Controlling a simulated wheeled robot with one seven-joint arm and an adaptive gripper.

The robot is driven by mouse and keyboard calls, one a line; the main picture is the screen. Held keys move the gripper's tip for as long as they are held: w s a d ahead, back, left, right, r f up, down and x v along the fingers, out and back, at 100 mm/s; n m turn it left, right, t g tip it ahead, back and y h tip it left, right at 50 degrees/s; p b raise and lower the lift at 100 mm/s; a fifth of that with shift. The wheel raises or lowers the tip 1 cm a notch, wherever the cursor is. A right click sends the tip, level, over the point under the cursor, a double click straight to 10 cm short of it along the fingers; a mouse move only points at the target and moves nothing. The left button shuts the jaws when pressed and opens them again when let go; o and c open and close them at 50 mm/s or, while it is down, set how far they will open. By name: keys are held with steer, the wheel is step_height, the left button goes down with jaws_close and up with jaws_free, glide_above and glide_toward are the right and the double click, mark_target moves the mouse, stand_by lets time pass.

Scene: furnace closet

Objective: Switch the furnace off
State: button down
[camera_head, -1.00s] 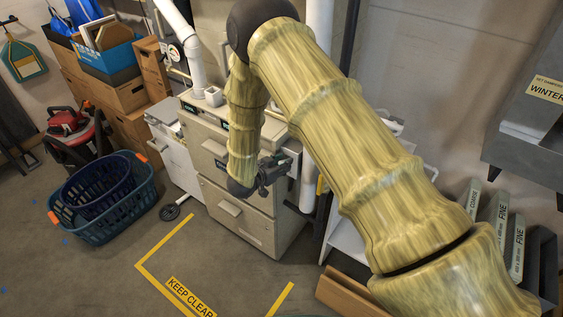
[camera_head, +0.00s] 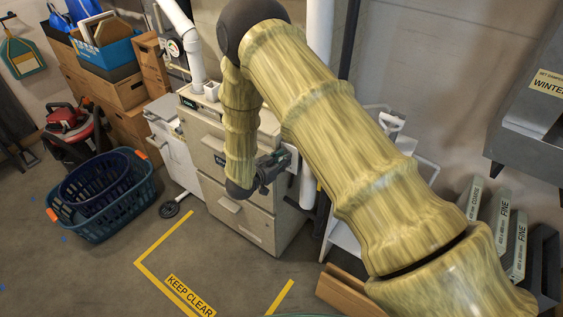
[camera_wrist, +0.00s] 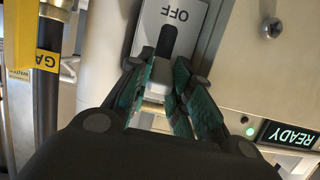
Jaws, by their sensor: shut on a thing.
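The furnace (camera_head: 240,222) is a beige cabinet at the middle of the head view. On its right side is a pale switch plate (camera_head: 292,158), partly hidden by my gripper (camera_head: 268,172). In the wrist view the switch plate (camera_wrist: 197,14) carries the word OFF, upside down. A switch lever (camera_wrist: 167,42) with a dark end and a pale lower part stands out from it. My gripper (camera_wrist: 165,75) has its teal-padded fingers shut on the lever, one on each side. The dark end points toward the OFF lettering. The rest of the plate is hidden behind my fingers.
A lit green READY display (camera_wrist: 290,135) sits right of the switch in the wrist view. A yellow-labelled dark pipe (camera_wrist: 47,70) runs at left. White vertical pipes stand beside the furnace. Blue baskets (camera_head: 130,205) stand left; floor inside the KEEP CLEAR marking (camera_head: 190,295) is open.

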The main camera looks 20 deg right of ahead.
step_height(320, 180, down, 5)
steer(key=t+h+b, duration=0.3)
steer(key=h+b, duration=0.1)
steer(key=b, duration=0.6)
steer(key=t+h+b, duration=0.3)
steer(key=h+b, duration=0.1)
steer(key=b, duration=0.6)
steer(key=shift+r, duration=0.15)
steer(key=shift+t+h+b, duration=0.3)
steer(key=shift+t+b, duration=0.1)
steer(key=c, duration=1.6)
jaws_free()
steer(key=shift+r, duration=0.1)
steer(key=shift+o, duration=0.2)
steer(key=shift+r, duration=0.1)
steer(key=shift+r, duration=4.9)
